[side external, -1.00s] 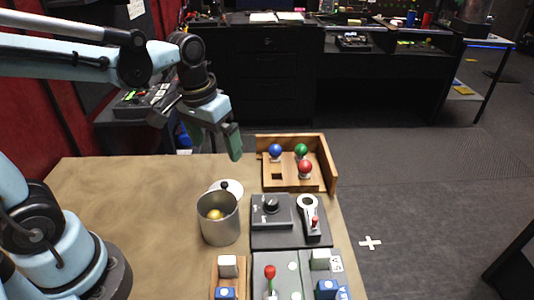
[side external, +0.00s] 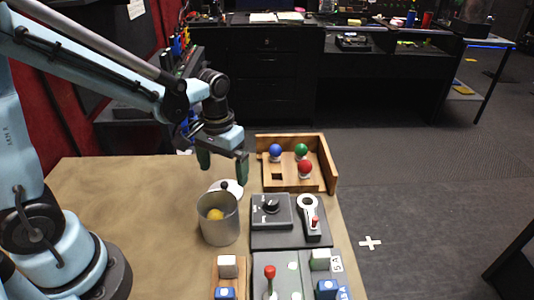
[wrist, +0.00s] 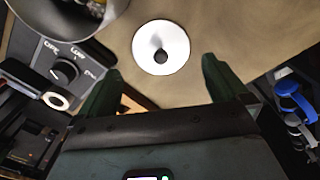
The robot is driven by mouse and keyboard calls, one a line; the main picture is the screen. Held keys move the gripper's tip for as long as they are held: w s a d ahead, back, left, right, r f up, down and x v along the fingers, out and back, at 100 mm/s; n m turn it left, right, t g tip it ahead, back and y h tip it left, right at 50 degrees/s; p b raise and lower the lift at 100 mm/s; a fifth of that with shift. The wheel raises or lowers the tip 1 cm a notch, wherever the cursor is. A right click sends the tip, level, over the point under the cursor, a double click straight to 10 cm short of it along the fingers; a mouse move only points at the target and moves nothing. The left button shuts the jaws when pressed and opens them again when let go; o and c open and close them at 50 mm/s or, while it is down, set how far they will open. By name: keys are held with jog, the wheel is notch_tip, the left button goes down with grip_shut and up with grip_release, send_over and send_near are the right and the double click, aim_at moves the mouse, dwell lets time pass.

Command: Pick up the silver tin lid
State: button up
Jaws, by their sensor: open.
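The silver tin lid (side external: 222,192) is a pale round disc with a dark knob at its centre. It lies on the table just behind the open silver tin (side external: 219,222), which hides part of it in the side external view. A yellow ball (side external: 216,214) shows inside the tin. In the wrist view the whole lid (wrist: 161,48) shows, beyond and between the fingertips. My gripper (side external: 223,172) is open with its green fingers pointing down, above the lid and apart from it. Its fingertips also show in the wrist view (wrist: 160,72), with nothing between them.
A wooden box with blue, green and red balls (side external: 331,165) stands right of the lid. A dark panel with a knob (side external: 272,209) and a red-tipped switch (side external: 314,222) is right of the tin. Several coloured blocks and a red lever (side external: 270,272) are nearer. The table's left is clear.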

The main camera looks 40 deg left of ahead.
aim_at(225, 183)
jog(key=shift+w+a+f, duration=0.1)
jog(key=shift+f, duration=2.55)
jog(key=shift+c, duration=0.3)
jog(key=c, duration=0.6)
jog(key=shift+c, duration=0.2)
